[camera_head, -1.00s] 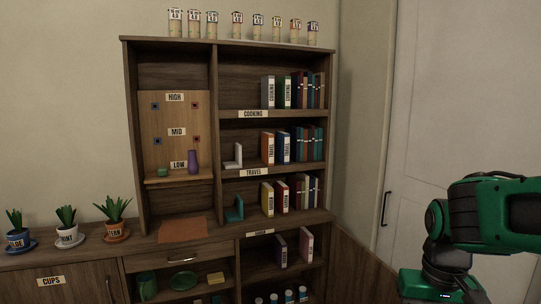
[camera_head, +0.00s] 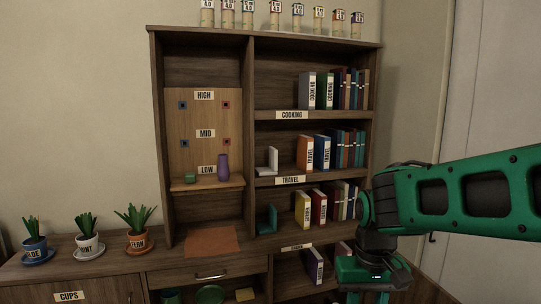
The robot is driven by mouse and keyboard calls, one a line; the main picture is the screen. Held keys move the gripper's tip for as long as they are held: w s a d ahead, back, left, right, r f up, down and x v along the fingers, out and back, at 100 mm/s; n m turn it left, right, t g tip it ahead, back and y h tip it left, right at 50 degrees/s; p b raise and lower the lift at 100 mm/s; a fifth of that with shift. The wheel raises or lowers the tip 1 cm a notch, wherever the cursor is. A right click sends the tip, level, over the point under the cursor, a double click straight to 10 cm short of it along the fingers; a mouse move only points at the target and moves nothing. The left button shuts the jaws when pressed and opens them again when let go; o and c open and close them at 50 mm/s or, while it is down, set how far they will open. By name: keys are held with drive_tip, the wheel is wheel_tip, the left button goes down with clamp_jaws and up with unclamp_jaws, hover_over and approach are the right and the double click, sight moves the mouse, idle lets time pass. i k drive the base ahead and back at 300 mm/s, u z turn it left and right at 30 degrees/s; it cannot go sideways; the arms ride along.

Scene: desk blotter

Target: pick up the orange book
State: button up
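The orange book (camera_head: 305,152) stands upright on the middle shelf, labelled TRAVEL, at the left end of the books there. A blue book (camera_head: 322,152) stands just to its right, and a white bookend (camera_head: 268,162) stands to its left with a gap between. My gripper (camera_head: 362,297) is at the lower right, below and to the right of the orange book and well apart from it. Its fingers are cut off by the bottom edge, so I cannot tell whether it is open.
Shelf boards lie above and below the orange book. A yellow book (camera_head: 303,209) and a red book (camera_head: 319,207) stand on the shelf below, near my arm. Potted plants (camera_head: 87,236) stand at the left. A brown blotter (camera_head: 212,241) lies on the counter.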

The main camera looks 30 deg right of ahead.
sight(305, 144)
drive_tip(key=z, duration=0.35)
drive_tip(key=i, duration=1.25)
drive_tip(key=z, duration=0.7)
